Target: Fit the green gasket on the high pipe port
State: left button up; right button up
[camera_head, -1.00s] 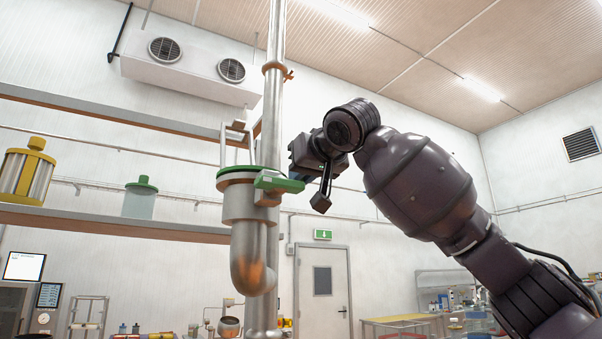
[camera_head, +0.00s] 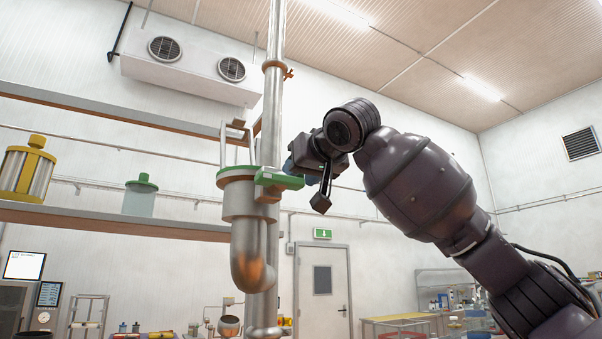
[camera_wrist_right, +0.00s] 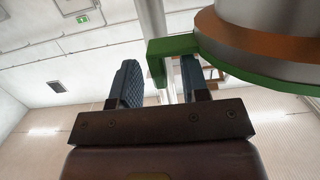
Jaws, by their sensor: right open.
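The green gasket (camera_head: 237,170) lies on the top rim of the high pipe port (camera_head: 250,203). Its green tab (camera_head: 278,180) sticks out to the right. My right gripper (camera_head: 299,160) is just beyond the tab's right end and slightly above it. In the right wrist view, its two fingers (camera_wrist_right: 160,75) stand apart. The gasket's tab (camera_wrist_right: 172,46) is close by the fingertips, nearest the right finger, and I cannot tell whether it touches. The port's orange-brown rim (camera_wrist_right: 225,38) is at the upper right. My left gripper is not in view.
A tall steel pipe (camera_head: 273,110) rises behind the port. A shelf (camera_head: 110,219) on the left holds a yellow-and-steel canister (camera_head: 27,170) and a green-lidded jar (camera_head: 140,197). The space right of the port is taken by my right arm.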

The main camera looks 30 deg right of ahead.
jog(key=s+r+b, duration=0.1)
jog(key=s+b, duration=0.1)
jog(key=s, duration=0.8)
jog(key=shift+s+d+r, duration=0.2)
jog(key=shift+s+r, duration=0.15)
jog(key=shift+s, duration=0.05)
